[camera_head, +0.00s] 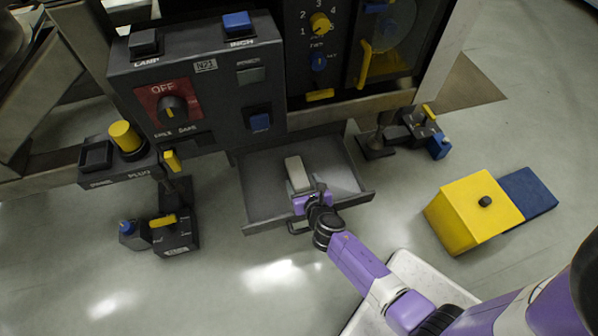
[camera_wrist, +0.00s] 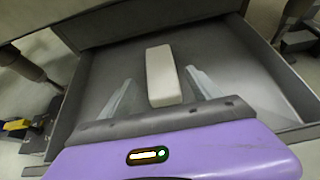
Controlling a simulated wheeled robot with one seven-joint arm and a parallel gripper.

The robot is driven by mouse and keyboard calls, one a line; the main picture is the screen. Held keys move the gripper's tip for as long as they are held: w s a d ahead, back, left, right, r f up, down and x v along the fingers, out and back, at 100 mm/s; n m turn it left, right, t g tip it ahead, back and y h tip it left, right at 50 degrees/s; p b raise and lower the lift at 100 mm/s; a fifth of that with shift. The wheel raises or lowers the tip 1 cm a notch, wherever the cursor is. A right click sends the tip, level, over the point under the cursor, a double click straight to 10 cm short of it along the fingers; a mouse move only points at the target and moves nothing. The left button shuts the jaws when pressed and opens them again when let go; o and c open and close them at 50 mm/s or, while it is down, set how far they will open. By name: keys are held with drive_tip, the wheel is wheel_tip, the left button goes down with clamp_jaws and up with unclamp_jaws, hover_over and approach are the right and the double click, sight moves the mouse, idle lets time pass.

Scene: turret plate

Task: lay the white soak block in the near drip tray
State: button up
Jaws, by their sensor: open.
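The white soak block (camera_head: 297,173) lies flat inside the near drip tray (camera_head: 346,178), a grey pulled-out tray under the dark control panel. In the wrist view the block (camera_wrist: 162,75) lies lengthwise on the tray floor (camera_wrist: 235,60). My gripper (camera_head: 308,190) is over the front part of the tray. Its two fingers (camera_wrist: 160,88) are spread, one on each side of the block, with a gap on both sides. The block's near end is close to the gripper's palm edge.
A dark control panel (camera_head: 200,85) stands behind the tray. A yellow box (camera_head: 470,215) with a blue flap (camera_head: 528,192) is on the floor at right. Dark fixtures stand left (camera_head: 176,234) and right (camera_head: 405,130) of the tray. The floor in front is mostly clear.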

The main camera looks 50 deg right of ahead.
drive_tip(key=p+v, duration=0.1)
drive_tip(key=v, duration=0.4)
drive_tip(key=shift+s+a, duration=0.25)
drive_tip(key=s+a+r+m+t+y, duration=0.1)
drive_tip(key=s+a+r+m+y, duration=0.1)
drive_tip(key=s+a+r+m, duration=0.4)
drive_tip(key=s+a+r+m+t+y, duration=0.1)
drive_tip(key=s+a+r+m+y, duration=0.25)
drive_tip(key=s+a+m, duration=0.4)
drive_tip(key=s+a+r+m+t, duration=0.1)
drive_tip(key=s+r+m, duration=0.2)
drive_tip(key=r+m, duration=0.2)
drive_tip(key=s+r+m+y, duration=0.1)
drive_tip(key=s+r+m, duration=0.2)
drive_tip(key=r, duration=0.6)
drive_tip(key=s+a+r+m+t, duration=0.1)
drive_tip(key=s+r+m, duration=0.2)
drive_tip(key=r+m, duration=0.4)
drive_tip(key=shift+a+r+m+t, duration=0.3)
drive_tip(key=shift+a+r+m, duration=0.05)
drive_tip(key=shift+r, duration=0.25)
